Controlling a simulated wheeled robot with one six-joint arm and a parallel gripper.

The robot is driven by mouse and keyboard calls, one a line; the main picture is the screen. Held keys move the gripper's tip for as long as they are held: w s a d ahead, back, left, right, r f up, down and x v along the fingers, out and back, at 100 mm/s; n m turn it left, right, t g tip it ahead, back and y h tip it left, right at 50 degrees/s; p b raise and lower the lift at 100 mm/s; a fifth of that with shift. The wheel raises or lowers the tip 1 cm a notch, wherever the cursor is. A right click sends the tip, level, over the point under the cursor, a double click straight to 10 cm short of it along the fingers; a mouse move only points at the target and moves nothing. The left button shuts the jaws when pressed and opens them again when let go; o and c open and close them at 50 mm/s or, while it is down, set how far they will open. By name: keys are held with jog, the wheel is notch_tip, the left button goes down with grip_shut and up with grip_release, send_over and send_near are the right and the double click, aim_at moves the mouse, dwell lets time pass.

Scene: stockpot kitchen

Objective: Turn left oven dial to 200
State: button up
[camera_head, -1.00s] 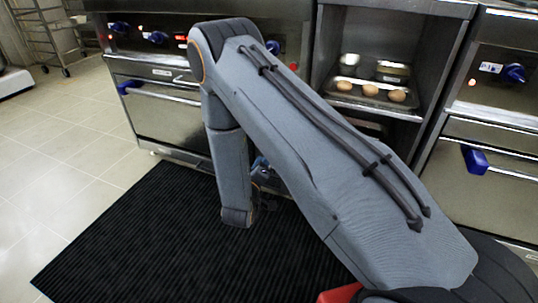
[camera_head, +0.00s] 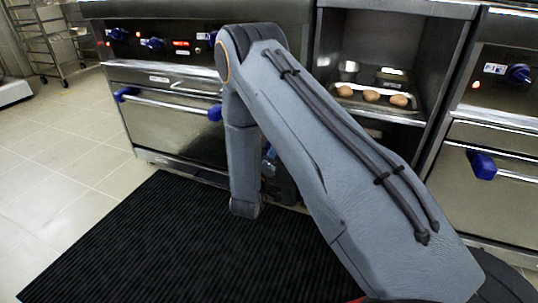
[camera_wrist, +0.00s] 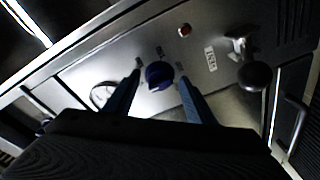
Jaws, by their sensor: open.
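The oven panel in the head view carries blue dials: a far-left dial (camera_head: 117,34), a second dial (camera_head: 153,43), and one (camera_head: 212,38) beside my arm. A lit red display (camera_head: 181,43) sits between the last two. In the wrist view my gripper (camera_wrist: 159,78) is open, its two blue fingers pointing at a steel panel. A dark blue dial (camera_wrist: 159,74) shows between the fingertips; I cannot tell whether they touch it. Its setting is not readable. My gripper is mostly hidden behind my arm in the head view.
The wrist view shows a red light (camera_wrist: 184,30), a round gauge (camera_wrist: 102,95) and a black ball knob (camera_wrist: 255,76) around the dial. An oven door handle (camera_head: 170,103) juts out below the panel. A tray of eggs (camera_head: 371,96) is on a shelf. A black mat (camera_head: 130,240) covers the floor.

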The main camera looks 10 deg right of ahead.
jog(key=c, duration=1)
jog(key=shift+c, duration=0.2)
jog(key=shift+m+p, duration=0.3)
jog(key=shift+w+a+n+g+h+p, duration=0.15)
jog(key=shift+n+g+h+p, duration=0.35)
jog(key=shift+n+p, duration=3.9)
jog(key=shift+a+n+g+h+p, duration=0.1)
jog(key=shift+n+g+h+p, duration=1.05)
jog(key=shift+n, duration=5.85)
jog(key=shift+w+a+n+t+h+p, duration=0.15)
jog(key=shift+n+t+p, duration=0.2)
jog(key=shift+n+p, duration=4.35)
jog(key=shift+s+n+b, duration=0.1)
jog(key=shift+n+b, duration=0.7)
jog(key=shift+b, duration=0.1)
